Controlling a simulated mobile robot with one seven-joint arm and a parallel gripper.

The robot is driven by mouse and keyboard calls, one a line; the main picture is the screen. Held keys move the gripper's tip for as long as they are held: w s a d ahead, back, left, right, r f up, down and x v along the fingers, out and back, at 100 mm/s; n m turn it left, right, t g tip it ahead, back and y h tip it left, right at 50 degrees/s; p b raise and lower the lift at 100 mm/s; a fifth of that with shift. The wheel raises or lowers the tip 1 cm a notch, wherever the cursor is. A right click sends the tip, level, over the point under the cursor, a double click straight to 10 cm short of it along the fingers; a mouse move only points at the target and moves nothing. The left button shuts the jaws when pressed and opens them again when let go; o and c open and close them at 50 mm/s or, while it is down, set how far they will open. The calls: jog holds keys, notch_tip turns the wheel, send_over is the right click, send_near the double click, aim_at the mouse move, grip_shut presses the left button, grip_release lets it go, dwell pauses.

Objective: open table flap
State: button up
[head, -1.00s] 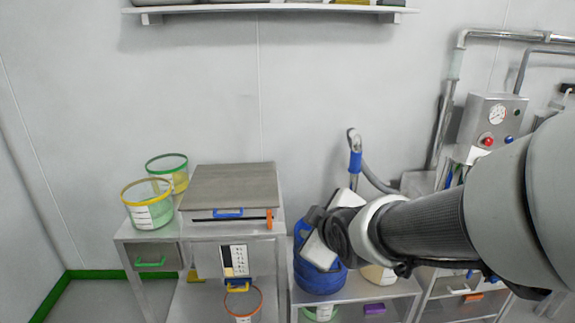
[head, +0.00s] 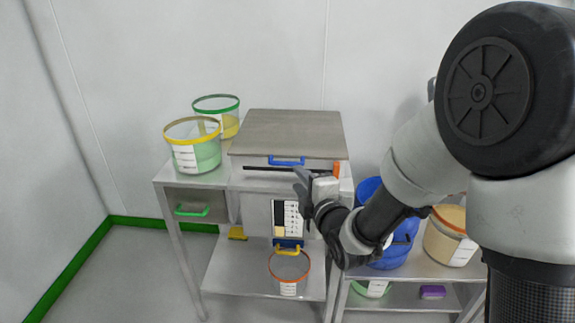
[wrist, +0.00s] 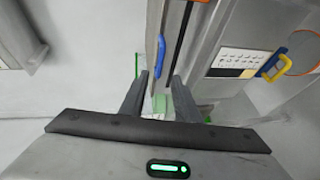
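The table flap (head: 293,130) is a grey, flat top lying level on the metal table, with a blue handle (head: 286,161) on its front edge. A dark gap runs just below that edge. My gripper (head: 303,180) is in front of the table, just below and right of the blue handle. In the wrist view, my gripper (wrist: 158,80) has its two fingers apart with nothing held between them. The blue handle (wrist: 160,55) shows just beyond the fingertips, roughly in line with the space between them, and does not appear gripped.
An orange block (head: 340,168) sits at the table's right front corner. A yellow-rimmed tub (head: 193,146) and a green-rimmed tub stand left of the flap. A label panel (head: 288,217) and blue-and-yellow handles are below. Blue drums (head: 367,190) stand right, behind my arm.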

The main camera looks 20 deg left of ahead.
aim_at(286, 165)
jog(key=b+x, duration=0.1)
jog(key=x, duration=1.1)
jog(key=shift+a+f, duration=0.1)
jog(key=shift+f, duration=0.1)
grip_shut()
